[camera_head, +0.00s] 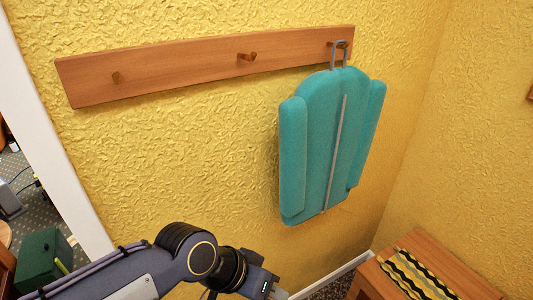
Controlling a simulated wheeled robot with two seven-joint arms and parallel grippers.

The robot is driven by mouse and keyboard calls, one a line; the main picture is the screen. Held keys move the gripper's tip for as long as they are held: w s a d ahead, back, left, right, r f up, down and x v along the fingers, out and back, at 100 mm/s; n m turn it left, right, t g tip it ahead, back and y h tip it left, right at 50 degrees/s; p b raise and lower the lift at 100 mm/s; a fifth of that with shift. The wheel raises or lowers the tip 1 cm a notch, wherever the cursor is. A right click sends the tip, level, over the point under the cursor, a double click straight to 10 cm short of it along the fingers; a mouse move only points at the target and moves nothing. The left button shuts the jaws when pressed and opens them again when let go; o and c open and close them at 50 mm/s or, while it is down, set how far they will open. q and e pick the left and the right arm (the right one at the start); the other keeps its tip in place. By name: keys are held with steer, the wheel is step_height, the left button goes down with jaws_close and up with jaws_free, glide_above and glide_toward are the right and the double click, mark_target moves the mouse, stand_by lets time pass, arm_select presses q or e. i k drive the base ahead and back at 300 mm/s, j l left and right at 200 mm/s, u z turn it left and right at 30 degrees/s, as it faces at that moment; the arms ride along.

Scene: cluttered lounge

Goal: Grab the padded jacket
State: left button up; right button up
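The padded jacket (318,150) is teal with a grey zip strip down its front. It hangs by a grey loop from the right peg (341,44) of a wooden rack (200,66) on the yellow wall. My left arm comes in from the bottom left. Its gripper (272,290) is at the bottom edge, below and left of the jacket and apart from it. The fingers are mostly cut off, so I cannot tell whether they are open. My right gripper is not in view.
A wooden bench or table (440,250) with a striped cloth (418,276) stands at the bottom right, below the jacket. Two bare pegs are on the rack. A white door frame (50,130) is at the left, with a green box (42,262) beyond it.

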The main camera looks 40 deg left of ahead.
mark_target(326, 131)
steer(key=u, duration=0.85)
